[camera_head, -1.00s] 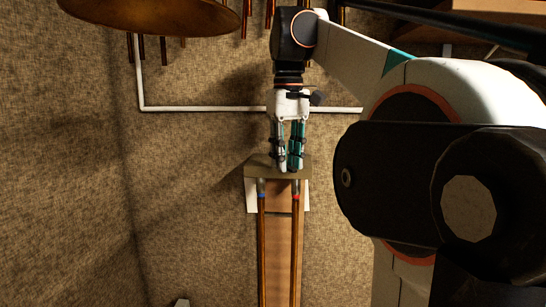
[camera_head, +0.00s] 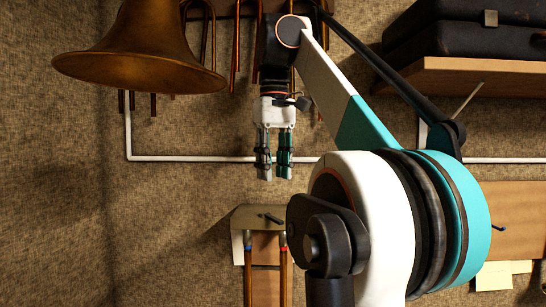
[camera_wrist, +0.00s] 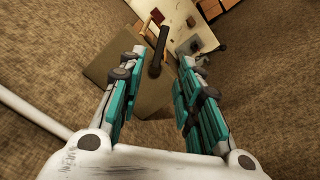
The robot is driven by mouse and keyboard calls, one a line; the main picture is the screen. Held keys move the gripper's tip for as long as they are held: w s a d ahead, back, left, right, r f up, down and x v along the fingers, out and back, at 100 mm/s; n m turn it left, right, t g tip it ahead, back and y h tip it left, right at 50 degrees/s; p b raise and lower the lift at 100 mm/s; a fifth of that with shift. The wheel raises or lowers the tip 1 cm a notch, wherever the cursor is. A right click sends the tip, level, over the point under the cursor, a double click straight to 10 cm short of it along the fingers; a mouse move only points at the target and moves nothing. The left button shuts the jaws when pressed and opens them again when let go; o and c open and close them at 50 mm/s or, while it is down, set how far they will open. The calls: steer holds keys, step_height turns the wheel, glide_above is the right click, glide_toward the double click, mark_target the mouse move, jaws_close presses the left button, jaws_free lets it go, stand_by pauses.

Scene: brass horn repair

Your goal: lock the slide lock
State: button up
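The trombone slide's two brass tubes, the left with a blue band (camera_head: 248,275) and the right with a red band (camera_head: 283,270), run up to a tan plate (camera_head: 243,217). A short dark lever (camera_head: 271,218), seemingly the slide lock, lies across the plate, slightly tilted. In the wrist view the dark lever (camera_wrist: 157,52) stands out over the tan plate (camera_wrist: 110,68), between the finger directions. My gripper (camera_head: 275,178) is open and empty, above the plate in the picture and apart from the lever. Whether the lock is engaged cannot be told.
A brass bell (camera_head: 140,60) hangs at upper left, near a white rail (camera_head: 190,158). A wooden shelf (camera_head: 460,80) with dark cases (camera_head: 465,40) is at upper right. My arm covers the right middle. The lower left is clear.

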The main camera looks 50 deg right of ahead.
steer(key=shift+r, duration=1.25)
